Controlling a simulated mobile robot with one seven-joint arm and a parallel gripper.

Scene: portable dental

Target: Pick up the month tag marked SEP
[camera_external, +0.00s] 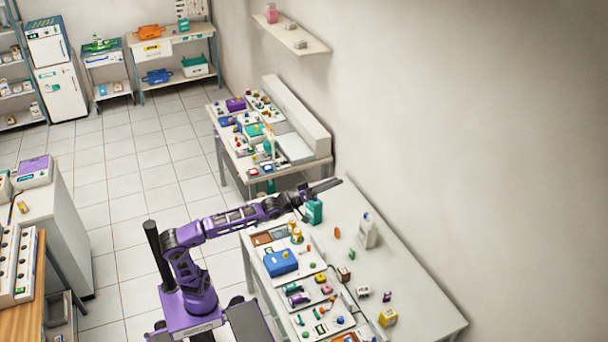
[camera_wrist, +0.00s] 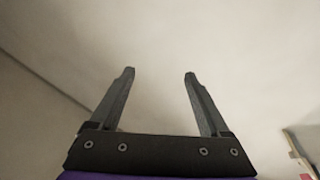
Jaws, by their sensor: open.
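My gripper (camera_external: 326,187) is stretched out over the far end of the near white table, level with the wall side. In the wrist view my gripper (camera_wrist: 160,75) is open, with its two dark fingers apart and nothing between them. I cannot make out the month tag marked SEP in either view; the small items on the tables are too small to read.
The near table (camera_external: 425,300) holds a teal container (camera_external: 314,211) just below my gripper, a white bottle (camera_external: 367,231), a blue box (camera_external: 281,262), a yellow box (camera_external: 388,317) and several small parts. Its right side is mostly bare. A second cluttered table (camera_external: 240,170) stands behind.

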